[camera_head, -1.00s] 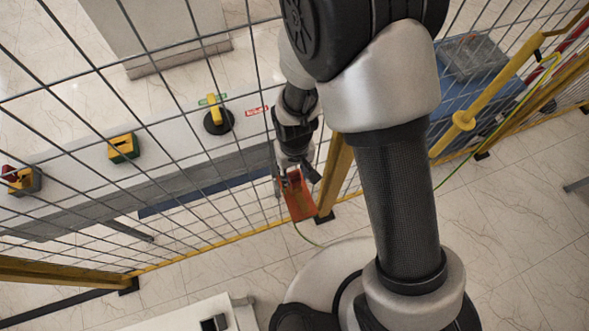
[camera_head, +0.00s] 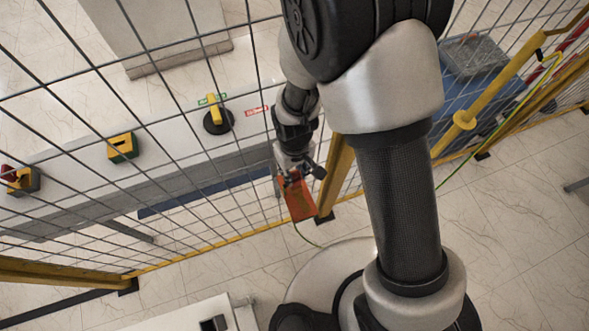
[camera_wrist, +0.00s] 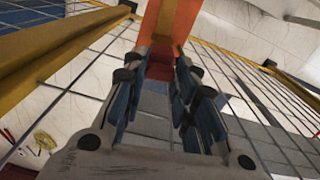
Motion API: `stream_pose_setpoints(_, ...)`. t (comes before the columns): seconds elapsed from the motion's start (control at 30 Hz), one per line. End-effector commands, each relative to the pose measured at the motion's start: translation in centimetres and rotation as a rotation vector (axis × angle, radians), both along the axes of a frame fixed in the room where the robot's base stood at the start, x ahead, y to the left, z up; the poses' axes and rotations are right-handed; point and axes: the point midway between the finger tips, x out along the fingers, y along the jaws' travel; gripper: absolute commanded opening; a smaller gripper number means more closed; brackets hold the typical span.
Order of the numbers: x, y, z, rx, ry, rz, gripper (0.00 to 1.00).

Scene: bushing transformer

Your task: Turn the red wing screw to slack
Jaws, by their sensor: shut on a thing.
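An orange clamp (camera_head: 299,202) hangs by the yellow fence post in the head view, and its orange body (camera_wrist: 166,24) shows at the top of the wrist view. A dark red part, apparently the red wing screw (camera_wrist: 160,72), sits between my fingertips; its shape is mostly hidden. My gripper (camera_wrist: 160,62) is shut on it, with one blue-padded finger on each side.
A wire mesh fence (camera_head: 190,190) with yellow posts (camera_head: 338,172) stands close around my gripper. Behind it are a bench with a yellow-black switch (camera_head: 215,112) and a yellow box (camera_head: 123,147). A thin green cable (camera_head: 304,235) hangs below the clamp.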

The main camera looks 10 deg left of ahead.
Motion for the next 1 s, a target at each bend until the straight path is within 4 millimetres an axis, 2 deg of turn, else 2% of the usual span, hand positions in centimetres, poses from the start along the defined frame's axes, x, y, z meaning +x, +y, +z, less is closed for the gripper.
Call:
stream_pose_setpoints(0.07,0.0,0.0,0.0,-0.001,0.001,-0.001,0.02)
stream_pose_setpoints(0.1,0.0,0.0,0.0,-0.001,0.001,-0.001,0.27)
stream_pose_setpoints(0.4,0.0,0.0,0.0,0.0,0.0,-0.002,0.47)
stream_pose_setpoints(0.77,0.0,0.0,0.3,0.001,-0.001,-0.002,0.47)
stream_pose_setpoints(0.87,0.1,0.1,1.4,0.002,-0.003,-0.002,0.47)
stream_pose_setpoints(1.0,0.2,0.1,4.1,0.004,-0.006,-0.002,0.47)
